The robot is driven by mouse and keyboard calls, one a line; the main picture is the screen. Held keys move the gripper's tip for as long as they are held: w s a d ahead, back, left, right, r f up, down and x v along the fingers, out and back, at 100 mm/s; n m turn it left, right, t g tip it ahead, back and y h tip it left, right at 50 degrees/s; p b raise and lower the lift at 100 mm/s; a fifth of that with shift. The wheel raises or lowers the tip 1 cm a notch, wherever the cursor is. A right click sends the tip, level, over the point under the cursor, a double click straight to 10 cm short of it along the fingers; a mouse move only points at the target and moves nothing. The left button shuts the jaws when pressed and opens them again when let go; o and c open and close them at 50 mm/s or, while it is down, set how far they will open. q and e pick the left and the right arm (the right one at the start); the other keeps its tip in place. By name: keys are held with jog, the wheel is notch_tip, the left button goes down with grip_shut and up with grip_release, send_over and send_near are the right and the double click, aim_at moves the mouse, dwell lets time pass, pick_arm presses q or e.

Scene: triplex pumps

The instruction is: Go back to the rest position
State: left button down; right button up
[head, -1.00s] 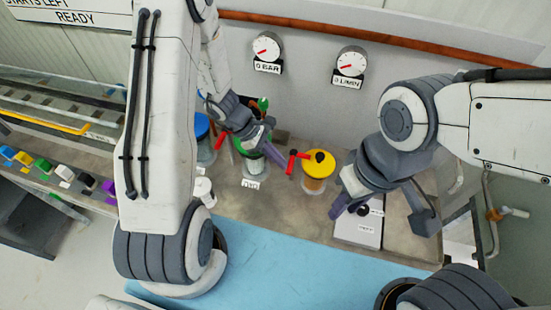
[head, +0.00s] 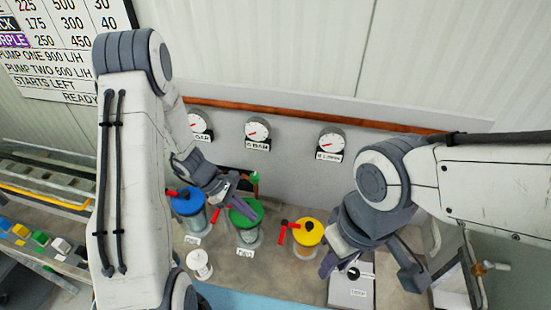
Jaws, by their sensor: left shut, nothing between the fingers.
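My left gripper (head: 222,193) hangs above the bench between the blue-lidded pump (head: 189,203) and the green-lidded pump (head: 246,212). Its fingers are shut with nothing between them. A yellow-lidded pump (head: 308,235) with a red handle stands to the right. My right gripper (head: 328,262) is at the right, by the white switch box (head: 352,290). Its fingers are partly hidden by its own body, so its opening is unclear.
Three round gauges are on the wall, one of them in the middle (head: 257,130), below a copper pipe (head: 300,121). A small white cylinder (head: 199,264) stands in front of the pumps. Coloured blocks (head: 40,240) lie on the left. A wall chart (head: 55,45) is at upper left.

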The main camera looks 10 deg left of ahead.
pick_arm(q)
jog(key=s+d+r+m+g+y+b, duration=0.2)
jog(key=s+d+r+m+y+b, duration=0.2)
jog(key=s+d+r+m+b, duration=0.45)
jog(key=s+d+r+m+t+y+b, duration=0.1)
jog(key=s+d+m+t+y, duration=0.1)
jog(key=s+m, duration=0.8)
jog(key=d+m, duration=0.1)
jog(key=m, duration=0.5)
jog(key=shift+y+b, duration=0.3)
jog(key=shift+y, duration=0.1)
jog(key=shift+s, duration=0.1)
